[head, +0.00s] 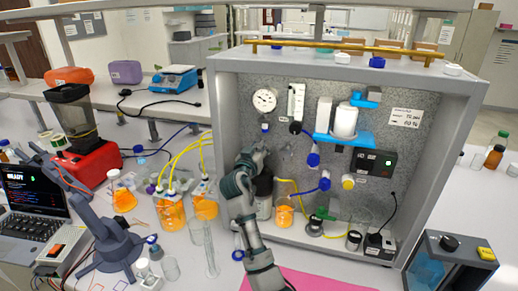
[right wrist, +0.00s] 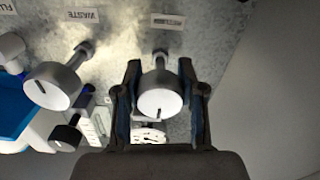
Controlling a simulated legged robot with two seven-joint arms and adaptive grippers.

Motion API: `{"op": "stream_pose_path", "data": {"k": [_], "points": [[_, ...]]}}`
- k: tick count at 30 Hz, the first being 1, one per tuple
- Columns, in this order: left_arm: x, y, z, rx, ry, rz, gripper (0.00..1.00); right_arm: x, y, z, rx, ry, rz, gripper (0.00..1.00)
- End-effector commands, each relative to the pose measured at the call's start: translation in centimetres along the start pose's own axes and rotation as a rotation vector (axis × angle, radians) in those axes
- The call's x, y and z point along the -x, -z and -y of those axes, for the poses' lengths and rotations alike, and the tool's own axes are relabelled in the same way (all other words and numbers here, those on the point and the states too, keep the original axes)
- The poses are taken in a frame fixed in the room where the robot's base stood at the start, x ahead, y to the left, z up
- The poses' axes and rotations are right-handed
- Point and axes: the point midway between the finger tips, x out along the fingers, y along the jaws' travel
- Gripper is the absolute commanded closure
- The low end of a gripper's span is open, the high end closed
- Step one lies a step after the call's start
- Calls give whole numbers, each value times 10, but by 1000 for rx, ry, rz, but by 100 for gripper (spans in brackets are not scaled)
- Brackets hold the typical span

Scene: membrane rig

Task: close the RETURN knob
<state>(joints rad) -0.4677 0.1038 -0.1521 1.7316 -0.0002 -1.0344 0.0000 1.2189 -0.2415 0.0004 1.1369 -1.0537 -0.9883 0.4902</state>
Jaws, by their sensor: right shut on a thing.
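My right gripper (head: 262,150) reaches up to the rig's speckled back panel in the head view, left of the middle. In the right wrist view its two fingers (right wrist: 160,98) stand on either side of a round knob with a pale face (right wrist: 160,103) and a grey body. The gripper is shut on this knob, which has a dark mark on its face. A label (right wrist: 168,21) lies beyond the knob, upside down and too blurred to read surely. The knob is hidden by my gripper in the head view. My left gripper is not in view.
A second knob (right wrist: 52,86) by the label WASTE (right wrist: 82,15) is beside the held one. A dial gauge (head: 265,100) is above my gripper. Orange-filled bottles (head: 170,213) and a glass cylinder (head: 203,248) stand left of my arm. A pink mat (head: 305,280) lies in front.

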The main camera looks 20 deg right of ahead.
Motion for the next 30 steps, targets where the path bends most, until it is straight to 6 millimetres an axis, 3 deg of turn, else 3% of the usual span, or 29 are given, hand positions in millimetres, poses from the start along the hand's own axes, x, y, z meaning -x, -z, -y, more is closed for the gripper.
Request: {"op": "stream_pose_path", "data": {"k": [1,6,7,9,20,23,30], "points": [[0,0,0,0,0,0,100,-1,-7,2,3,3,13,95],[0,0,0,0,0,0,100,-1,-6,2,3,3,12,96],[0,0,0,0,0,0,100,-1,-6,2,3,3,12,53],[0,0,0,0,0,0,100,0,-5,2,2,3,9,36],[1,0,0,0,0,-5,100,5,0,0,-1,1,0,36],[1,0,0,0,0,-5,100,16,0,1,-1,2,0,36],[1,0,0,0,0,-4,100,69,-2,2,-2,5,1,36]]}}
